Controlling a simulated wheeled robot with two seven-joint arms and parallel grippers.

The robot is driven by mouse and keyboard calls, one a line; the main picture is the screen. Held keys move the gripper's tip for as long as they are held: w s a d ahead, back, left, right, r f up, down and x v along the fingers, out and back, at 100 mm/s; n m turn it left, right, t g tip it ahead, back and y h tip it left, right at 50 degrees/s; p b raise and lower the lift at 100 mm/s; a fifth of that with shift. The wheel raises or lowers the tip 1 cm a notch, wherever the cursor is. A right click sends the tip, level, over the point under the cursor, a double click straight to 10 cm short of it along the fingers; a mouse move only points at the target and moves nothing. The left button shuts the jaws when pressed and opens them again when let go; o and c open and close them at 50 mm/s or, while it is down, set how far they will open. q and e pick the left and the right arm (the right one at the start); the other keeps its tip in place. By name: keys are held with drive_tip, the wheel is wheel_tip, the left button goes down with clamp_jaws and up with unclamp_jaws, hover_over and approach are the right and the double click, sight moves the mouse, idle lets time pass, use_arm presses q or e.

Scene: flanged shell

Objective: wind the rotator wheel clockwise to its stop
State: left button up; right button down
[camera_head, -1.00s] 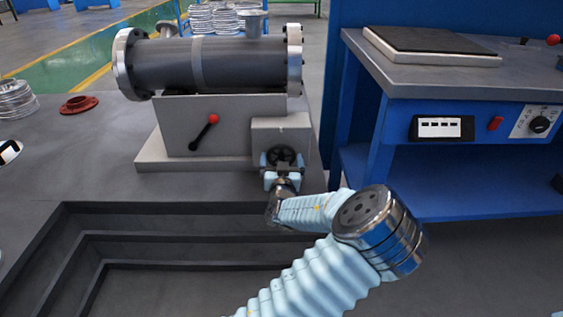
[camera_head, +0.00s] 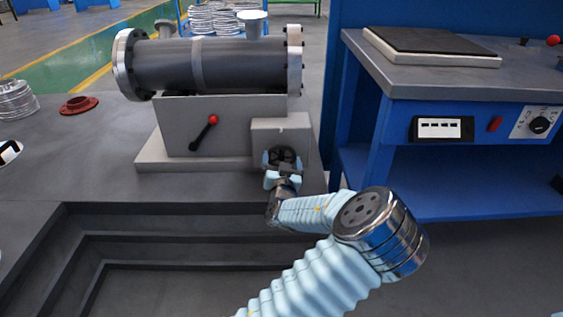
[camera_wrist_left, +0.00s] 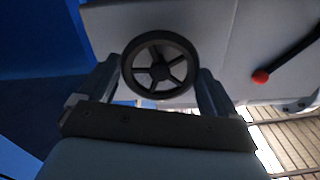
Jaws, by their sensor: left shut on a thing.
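The rotator wheel (camera_head: 282,154) is a small dark handwheel on the front of the grey stand's box. In the left wrist view the wheel (camera_wrist_left: 160,72) shows face on, with a round rim, spokes and a hub. My left gripper (camera_head: 282,176) is at the wheel, and its two fingers (camera_wrist_left: 162,88) lie on opposite sides of the rim, shut on it. The dark grey shell (camera_head: 215,64) lies level above the stand, with a flange at each end. A nozzle with a pale flange (camera_head: 252,15) points up from its top. My right gripper is out of view.
A black lever with a red knob (camera_head: 213,119) is on the stand's front (camera_head: 185,108), left of the wheel. A blue workbench (camera_head: 465,150) stands close on the right. Steps go down in front.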

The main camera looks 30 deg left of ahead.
use_arm(q)
drive_tip(key=m, duration=0.7)
drive_tip(key=shift+p, duration=0.3)
drive_tip(key=m, duration=0.6)
drive_tip(key=shift+f+m, duration=0.1)
drive_tip(key=shift+m, duration=0.3)
drive_tip(key=m, duration=0.5)
drive_tip(key=shift+m, duration=2.4)
drive_tip(key=o, duration=0.7)
